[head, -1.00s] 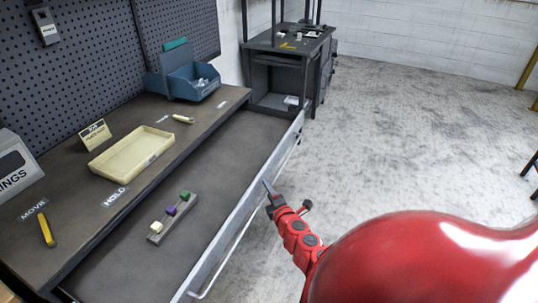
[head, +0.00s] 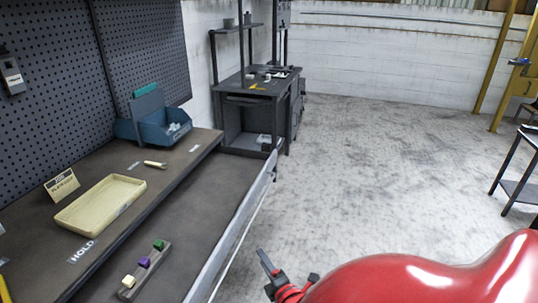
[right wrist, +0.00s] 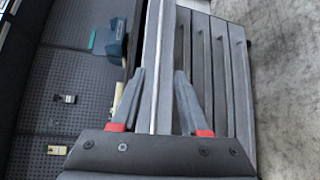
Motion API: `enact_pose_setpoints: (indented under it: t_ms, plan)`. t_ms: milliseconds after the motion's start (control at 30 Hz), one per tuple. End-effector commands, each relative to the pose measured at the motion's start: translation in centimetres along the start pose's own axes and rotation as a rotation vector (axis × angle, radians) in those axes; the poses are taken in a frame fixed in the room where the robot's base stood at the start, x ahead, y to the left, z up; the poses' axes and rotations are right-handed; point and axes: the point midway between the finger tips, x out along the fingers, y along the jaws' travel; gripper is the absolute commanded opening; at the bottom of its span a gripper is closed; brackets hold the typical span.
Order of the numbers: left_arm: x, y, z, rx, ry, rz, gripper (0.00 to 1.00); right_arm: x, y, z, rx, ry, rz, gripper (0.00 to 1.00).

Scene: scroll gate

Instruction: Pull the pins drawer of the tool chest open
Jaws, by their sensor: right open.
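The tool chest has a wide drawer (head: 196,214) that stands pulled out from under the worktop in the head view. A grey block (head: 143,272) with white, purple and green pieces lies in it. The drawer's front has a long bar handle (head: 236,243). I cannot read a drawer label. My right gripper (head: 265,262) is open and empty, just outside the drawer front and apart from the handle in the head view. In the right wrist view its two fingers (right wrist: 160,75) are spread, with a grey metal edge showing between them. My left gripper is not in view.
The worktop holds a cream tray (head: 100,204), a blue bin (head: 160,127) and a small sign (head: 62,185). A pegboard (head: 145,50) stands behind. Several closed drawer fronts (right wrist: 222,80) show in the right wrist view.

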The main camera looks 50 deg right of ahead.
Motion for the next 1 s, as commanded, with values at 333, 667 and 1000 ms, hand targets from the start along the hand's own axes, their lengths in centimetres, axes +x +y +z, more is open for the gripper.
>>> enact_pose_setpoints:
  t_ms: [333, 667, 1000]
  plan:
    - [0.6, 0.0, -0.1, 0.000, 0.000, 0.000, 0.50, -2.8, 0.1, 0.0, 0.000, 0.001, 0.002, 0.45]
    - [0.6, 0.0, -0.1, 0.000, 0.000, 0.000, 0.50, -2.9, 0.1, 0.0, 0.000, 0.002, 0.002, 0.45]
    - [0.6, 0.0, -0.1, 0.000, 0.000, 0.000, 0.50, -2.8, 0.1, -0.2, 0.006, 0.010, 0.005, 0.45]
